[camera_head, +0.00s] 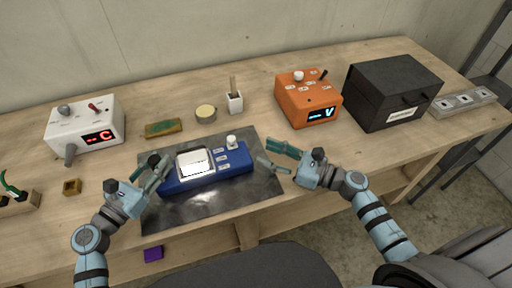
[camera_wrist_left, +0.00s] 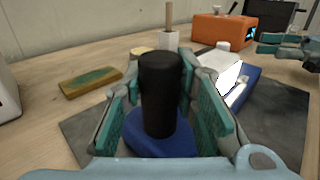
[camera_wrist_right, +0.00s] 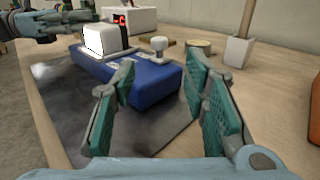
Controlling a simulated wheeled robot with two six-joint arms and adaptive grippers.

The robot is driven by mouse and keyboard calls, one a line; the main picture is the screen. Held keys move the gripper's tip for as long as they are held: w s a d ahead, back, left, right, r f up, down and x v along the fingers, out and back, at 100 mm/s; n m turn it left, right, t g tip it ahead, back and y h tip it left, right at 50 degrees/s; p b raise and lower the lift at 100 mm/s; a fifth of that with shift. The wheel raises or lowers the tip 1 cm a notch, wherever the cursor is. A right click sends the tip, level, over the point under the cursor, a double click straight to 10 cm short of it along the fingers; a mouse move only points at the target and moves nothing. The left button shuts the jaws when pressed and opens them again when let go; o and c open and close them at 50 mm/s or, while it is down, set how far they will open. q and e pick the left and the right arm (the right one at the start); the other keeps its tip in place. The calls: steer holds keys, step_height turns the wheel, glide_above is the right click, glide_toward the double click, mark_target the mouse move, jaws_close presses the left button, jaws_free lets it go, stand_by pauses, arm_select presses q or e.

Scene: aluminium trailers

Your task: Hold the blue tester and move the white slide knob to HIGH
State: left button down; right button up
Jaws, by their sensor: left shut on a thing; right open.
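The blue tester (camera_head: 206,171) lies on the dark mat with a bright white screen at its left and labels beside it. Its white knob (camera_head: 232,141) stands near the far right end; it also shows in the right wrist view (camera_wrist_right: 159,44). My left gripper (camera_head: 160,170) is shut on the tester's black upright handle (camera_wrist_left: 160,92) at its left end. My right gripper (camera_head: 270,156) is open and empty, just right of the tester and apart from it. In the right wrist view the tester (camera_wrist_right: 152,84) lies beyond the open fingers. The label words are too small to read.
A dark mat (camera_head: 225,200) covers the bench middle. An orange box (camera_head: 300,99), a black case (camera_head: 392,95), a white box (camera_head: 84,126), a brush in a holder (camera_head: 235,102), a round tin (camera_head: 205,113) and a sponge-like block (camera_head: 163,128) stand around it.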

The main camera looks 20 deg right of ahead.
arm_select(q)
steer(key=c, duration=1.2)
jaws_free()
steer(key=shift+a, duration=0.1)
